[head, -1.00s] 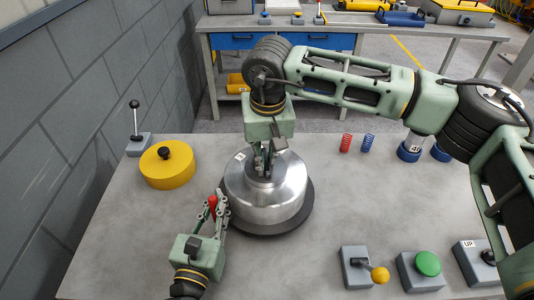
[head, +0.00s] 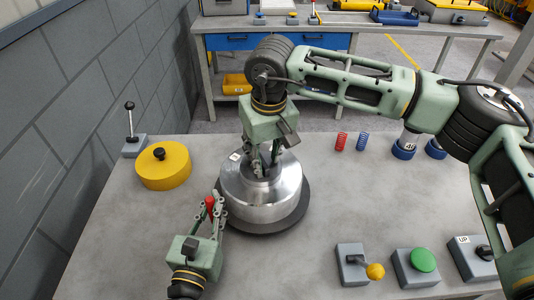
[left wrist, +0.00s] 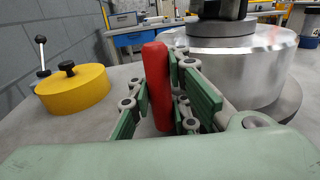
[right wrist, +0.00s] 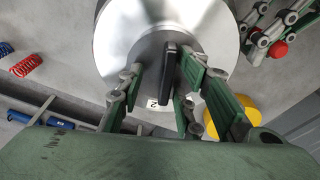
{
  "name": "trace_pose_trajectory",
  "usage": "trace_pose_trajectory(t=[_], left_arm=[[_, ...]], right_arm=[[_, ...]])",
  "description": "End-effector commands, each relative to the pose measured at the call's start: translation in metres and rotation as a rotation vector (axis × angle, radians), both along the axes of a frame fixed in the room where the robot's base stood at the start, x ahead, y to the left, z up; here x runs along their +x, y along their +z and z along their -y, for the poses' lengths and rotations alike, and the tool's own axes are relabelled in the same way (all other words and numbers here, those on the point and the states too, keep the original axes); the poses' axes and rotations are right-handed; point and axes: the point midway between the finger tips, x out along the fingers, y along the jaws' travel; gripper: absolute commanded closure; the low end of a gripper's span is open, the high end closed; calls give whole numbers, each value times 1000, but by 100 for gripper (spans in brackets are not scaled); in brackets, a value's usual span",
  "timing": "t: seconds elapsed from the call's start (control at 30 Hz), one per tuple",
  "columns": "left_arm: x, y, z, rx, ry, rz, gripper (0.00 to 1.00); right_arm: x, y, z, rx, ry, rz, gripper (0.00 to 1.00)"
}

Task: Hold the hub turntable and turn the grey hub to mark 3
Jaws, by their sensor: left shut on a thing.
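The grey metal hub (head: 260,203) sits on a dark round turntable (head: 297,218) at the middle of the table. My left gripper (head: 214,204) is shut on an upright red handle (left wrist: 157,85) at the turntable's left edge. My right gripper (head: 265,163) points down over the hub's top. In the right wrist view its open fingers (right wrist: 160,90) stand on both sides of a black bar grip (right wrist: 167,75) at the hub's centre. A gap shows on the left of the bar. A white label reading 2 (right wrist: 152,103) lies beside the grip. The fingers hide part of the hub top.
A yellow disc with a black knob (head: 164,172) and a lever box (head: 134,146) stand at the left. Red (head: 341,141) and blue (head: 363,141) springs stand behind right.

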Motion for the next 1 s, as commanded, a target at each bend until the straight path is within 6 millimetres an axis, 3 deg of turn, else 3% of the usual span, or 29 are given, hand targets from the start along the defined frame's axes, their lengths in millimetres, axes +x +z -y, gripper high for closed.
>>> trace_pose_trajectory(t=[0.17,0.5,0.73,1.0], left_arm=[[-1,-5,-7,17,14,-5,100],[-1,-5,-7,18,14,-5,100],[-1,-4,-8,18,14,-4,100],[-1,-4,-8,19,15,-3,100]], right_arm=[[0,10,0,3,0,2,67],[-8,77,9,4,-2,2,67],[-12,109,13,4,-2,-3,67],[-13,117,13,21,-133,-14,44]])
